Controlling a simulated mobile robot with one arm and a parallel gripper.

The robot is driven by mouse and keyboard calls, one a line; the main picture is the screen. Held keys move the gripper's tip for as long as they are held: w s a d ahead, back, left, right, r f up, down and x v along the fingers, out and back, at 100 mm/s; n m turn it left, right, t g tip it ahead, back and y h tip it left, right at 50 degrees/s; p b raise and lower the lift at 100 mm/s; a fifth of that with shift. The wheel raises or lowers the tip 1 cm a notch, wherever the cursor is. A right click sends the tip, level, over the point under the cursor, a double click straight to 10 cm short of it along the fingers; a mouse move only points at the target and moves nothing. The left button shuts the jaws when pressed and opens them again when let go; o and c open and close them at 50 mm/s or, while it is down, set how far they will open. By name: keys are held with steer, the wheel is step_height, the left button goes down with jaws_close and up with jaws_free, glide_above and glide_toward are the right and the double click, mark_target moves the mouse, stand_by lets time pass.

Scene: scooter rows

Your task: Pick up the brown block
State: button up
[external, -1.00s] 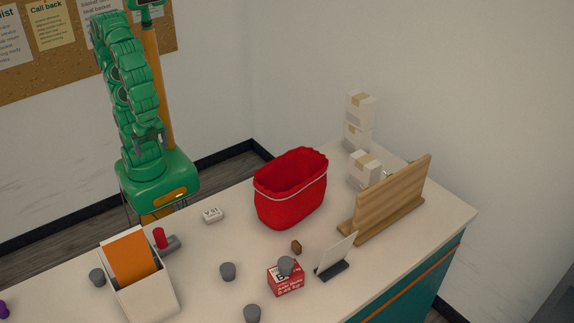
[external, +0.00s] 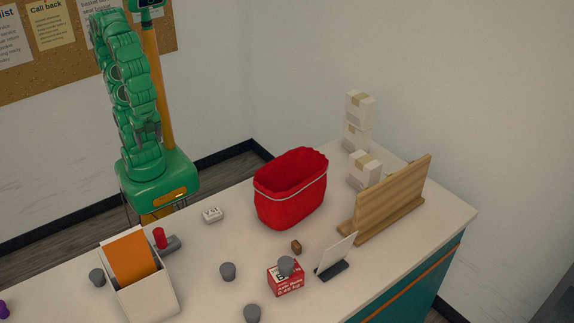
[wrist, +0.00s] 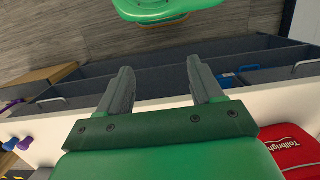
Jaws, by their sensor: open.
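The brown block (external: 296,247) is small and lies on the white counter, in front of the red basket and just behind the red and white box. It does not show in the wrist view. My gripper shows in the wrist view (wrist: 160,85) with its two grey fingers apart and nothing between them. In the external view my green arm is folded up behind the counter at the left, far from the block; the gripper (external: 148,132) is small and dark there.
Around the block stand a red basket (external: 290,205), a red and white box (external: 286,281) with a grey knob on top, and a card stand (external: 337,256). A wooden board (external: 395,200), white boxes (external: 364,171), grey knobs (external: 228,271) and an orange-topped bin (external: 156,297) share the counter (external: 215,245).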

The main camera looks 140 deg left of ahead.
steer(key=w+a+r+m+y, duration=0.4)
steer(key=w+a, duration=0.4)
steer(key=w, duration=0.4)
steer(key=m+t+y, duration=0.3)
steer(key=m+y, duration=0.6)
steer(key=m, duration=0.6)
glide_above(294, 248)
steer(key=d, duration=0.6)
steer(key=f, duration=1.9)
steer(key=shift+s+f, duration=0.25)
steer(key=shift+f, duration=0.1)
steer(key=shift+y, duration=0.3)
steer(key=shift+x, duration=2.5)
steer(key=shift+c, duration=0.3)
